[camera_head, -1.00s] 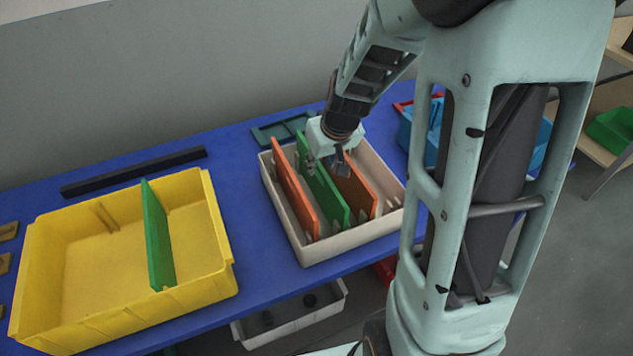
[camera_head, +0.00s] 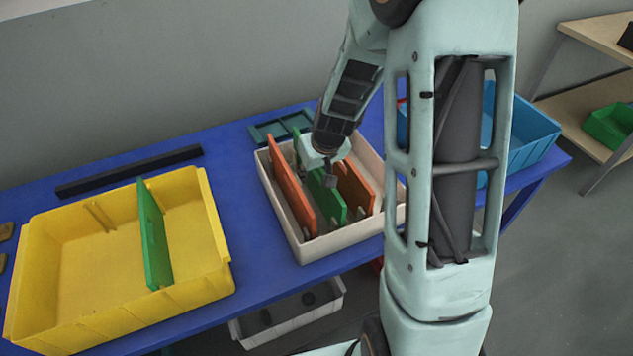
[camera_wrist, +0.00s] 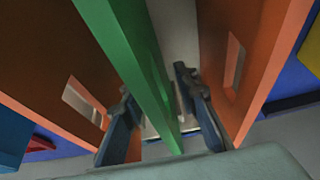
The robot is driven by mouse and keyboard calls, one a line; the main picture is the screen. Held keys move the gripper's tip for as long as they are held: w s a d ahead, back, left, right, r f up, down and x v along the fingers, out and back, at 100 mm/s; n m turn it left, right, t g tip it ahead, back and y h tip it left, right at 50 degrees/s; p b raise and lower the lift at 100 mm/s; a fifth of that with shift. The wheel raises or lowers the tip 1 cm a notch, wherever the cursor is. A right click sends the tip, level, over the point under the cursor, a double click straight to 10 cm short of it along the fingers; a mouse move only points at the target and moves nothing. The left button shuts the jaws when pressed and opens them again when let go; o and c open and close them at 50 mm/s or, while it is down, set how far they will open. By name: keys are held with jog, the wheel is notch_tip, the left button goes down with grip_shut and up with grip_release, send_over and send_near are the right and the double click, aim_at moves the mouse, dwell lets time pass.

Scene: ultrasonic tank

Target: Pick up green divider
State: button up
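A green divider (camera_head: 325,195) stands upright in the white bin (camera_head: 316,250), between two orange dividers (camera_head: 291,186) (camera_head: 356,187). My gripper (camera_head: 326,172) is down in the bin at the green divider's top edge and hides part of it. In the wrist view the green divider (camera_wrist: 130,50) runs between my two open fingers (camera_wrist: 160,120), with a gap visible on either side. The orange dividers (camera_wrist: 45,60) (camera_wrist: 250,60) stand just outside the fingers. Another green divider (camera_head: 154,235) stands in the yellow bin (camera_head: 75,320) at the left.
A blue bin (camera_head: 530,130) stands on the blue table's right end, behind my arm. A dark bar (camera_head: 130,171) and a dark teal tray (camera_head: 265,131) lie at the back. A grey bin (camera_head: 290,318) is below the table. Blue tabletop (camera_head: 247,205) is clear between the yellow and white bins.

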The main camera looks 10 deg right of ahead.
grip_shut()
jog(key=shift+r, duration=0.15)
